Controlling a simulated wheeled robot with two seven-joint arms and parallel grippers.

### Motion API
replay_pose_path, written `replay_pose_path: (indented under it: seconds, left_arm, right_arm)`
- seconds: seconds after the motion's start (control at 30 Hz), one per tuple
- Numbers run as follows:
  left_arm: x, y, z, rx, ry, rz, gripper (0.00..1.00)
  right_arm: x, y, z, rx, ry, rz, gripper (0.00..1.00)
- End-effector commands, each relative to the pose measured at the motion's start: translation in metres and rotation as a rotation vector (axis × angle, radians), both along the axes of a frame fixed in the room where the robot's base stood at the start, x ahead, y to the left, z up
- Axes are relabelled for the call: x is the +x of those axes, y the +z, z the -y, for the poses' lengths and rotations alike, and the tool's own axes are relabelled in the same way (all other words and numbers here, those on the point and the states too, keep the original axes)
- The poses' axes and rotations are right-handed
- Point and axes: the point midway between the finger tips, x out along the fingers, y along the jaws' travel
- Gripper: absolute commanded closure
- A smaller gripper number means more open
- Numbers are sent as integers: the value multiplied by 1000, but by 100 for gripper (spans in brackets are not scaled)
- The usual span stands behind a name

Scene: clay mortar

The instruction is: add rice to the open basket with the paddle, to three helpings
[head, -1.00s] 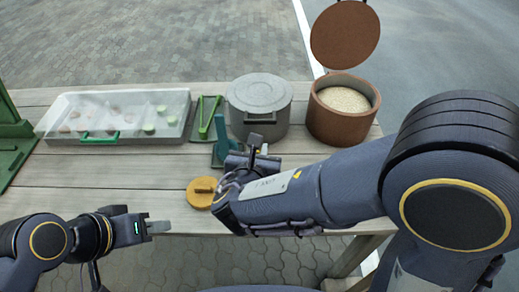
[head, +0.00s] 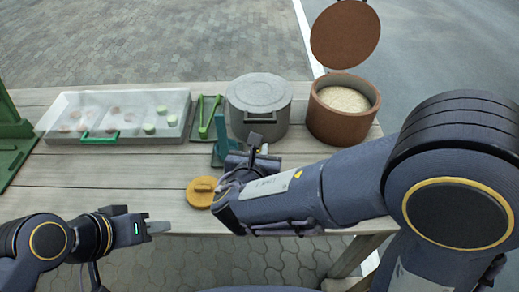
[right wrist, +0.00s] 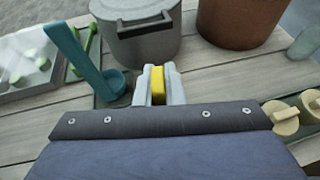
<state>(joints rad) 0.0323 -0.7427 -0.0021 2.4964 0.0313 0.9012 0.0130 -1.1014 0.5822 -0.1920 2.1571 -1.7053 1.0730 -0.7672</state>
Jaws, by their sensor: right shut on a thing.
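A round brown container (head: 332,128) stands at the back right with its lid (head: 345,35) raised; white rice (head: 344,99) shows inside. Its side also shows in the right wrist view (right wrist: 240,22). My right gripper (head: 262,150) is in front of the grey pot, shut on a yellow piece (right wrist: 158,85); whether this is the paddle I cannot tell. A teal upright handle with a cup-like foot (right wrist: 80,60) stands just left of that gripper, apart from it. My left gripper (head: 158,227) hangs by the table's front edge, its jaw gap unclear.
A closed grey pot (head: 260,108) stands left of the brown container. A clear-covered tray (head: 100,141) with several food pieces lies at the left, beside a green utensil (head: 207,122).

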Motion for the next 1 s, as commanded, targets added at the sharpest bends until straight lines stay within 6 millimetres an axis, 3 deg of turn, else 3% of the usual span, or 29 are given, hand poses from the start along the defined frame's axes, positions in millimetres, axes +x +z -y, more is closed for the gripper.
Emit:
replay_pose_path:
  seconds: [0.17,1.0]
  left_arm:
    - [0,5,0,0,0,0,64]
    - [0,78,0,0,0,0,64]
  right_arm:
    - [-1,4,1,-2,0,-6,100]
    - [0,90,0,1,0,-3,100]
